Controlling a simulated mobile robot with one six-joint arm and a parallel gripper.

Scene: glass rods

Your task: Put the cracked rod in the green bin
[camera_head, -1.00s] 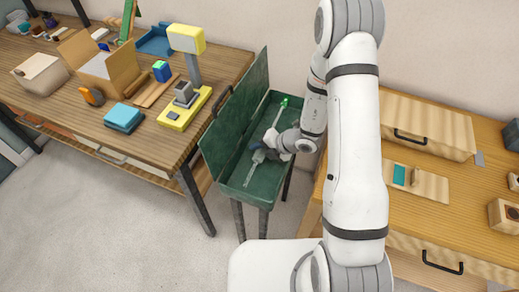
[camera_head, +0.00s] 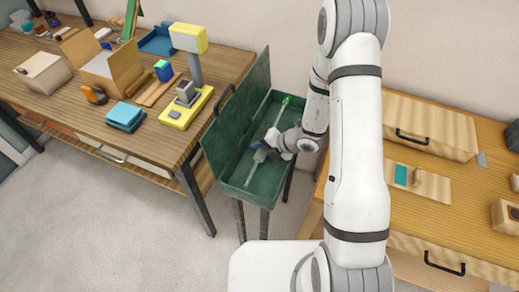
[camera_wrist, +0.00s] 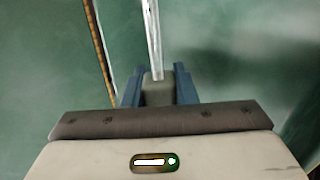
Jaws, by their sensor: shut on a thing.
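The green bin (camera_head: 233,187) stands open between the two benches, its lid raised on the left side. My gripper (camera_head: 262,153) is inside the bin's outline in the head view, shut on a thin clear rod (camera_head: 277,117). The rod slants across the bin with a bright green tip at its far end. In the wrist view the rod (camera_wrist: 153,38) runs up from between the blue fingers of my gripper (camera_wrist: 158,88), against dark green walls. No crack can be made out at this size. I cannot tell whether the rod touches the bin floor.
The left bench (camera_head: 215,78) holds a yellow-headed stand (camera_head: 187,38), a teal block (camera_head: 126,115) and open cardboard boxes. The right bench (camera_head: 455,195) holds a wooden box (camera_head: 430,122). The bin's walls and raised lid are close around my gripper.

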